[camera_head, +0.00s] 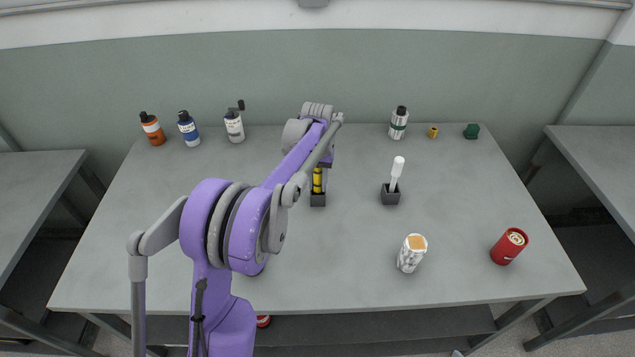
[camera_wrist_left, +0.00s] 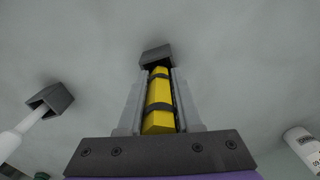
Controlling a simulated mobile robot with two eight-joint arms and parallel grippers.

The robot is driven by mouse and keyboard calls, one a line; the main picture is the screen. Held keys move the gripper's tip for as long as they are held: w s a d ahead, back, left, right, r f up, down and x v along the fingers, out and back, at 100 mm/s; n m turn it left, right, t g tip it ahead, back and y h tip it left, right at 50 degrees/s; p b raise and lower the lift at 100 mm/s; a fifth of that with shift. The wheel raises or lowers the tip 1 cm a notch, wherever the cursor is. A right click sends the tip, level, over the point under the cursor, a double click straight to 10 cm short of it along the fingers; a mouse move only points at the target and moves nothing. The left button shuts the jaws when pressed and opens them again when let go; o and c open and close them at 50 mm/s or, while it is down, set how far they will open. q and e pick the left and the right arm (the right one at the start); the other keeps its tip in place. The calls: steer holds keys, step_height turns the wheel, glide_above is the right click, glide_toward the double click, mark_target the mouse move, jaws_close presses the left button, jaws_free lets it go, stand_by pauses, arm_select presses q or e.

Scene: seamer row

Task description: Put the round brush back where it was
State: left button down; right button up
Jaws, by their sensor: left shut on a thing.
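My left gripper (camera_head: 318,184) is shut on a yellow handle (camera_wrist_left: 159,118) with dark bands, which I take to be the round brush. The handle also shows as a strip in the head view (camera_head: 317,179). Its far end meets a dark grey holder (camera_head: 318,200), also at the top of the wrist view (camera_wrist_left: 156,54). I cannot tell whether that end is inside the holder or just above it, and no bristles show. A second grey holder (camera_head: 390,196) to the right has a white-handled tool (camera_head: 396,173) leaning in it. My right gripper is not in view.
Several bottles, including an orange one (camera_head: 152,128) and a white one (camera_head: 234,126), stand at the back left. A striped bottle (camera_head: 399,122), a small yellow part (camera_head: 433,132) and a green block (camera_head: 471,131) are at the back right. A white can (camera_head: 411,253) and a red can (camera_head: 508,246) stand front right.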

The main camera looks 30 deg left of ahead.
arm_select(q)
steer(key=shift+f, duration=0.2)
steer(key=c, duration=0.6)
jaws_free()
steer(key=shift+r, duration=0.1)
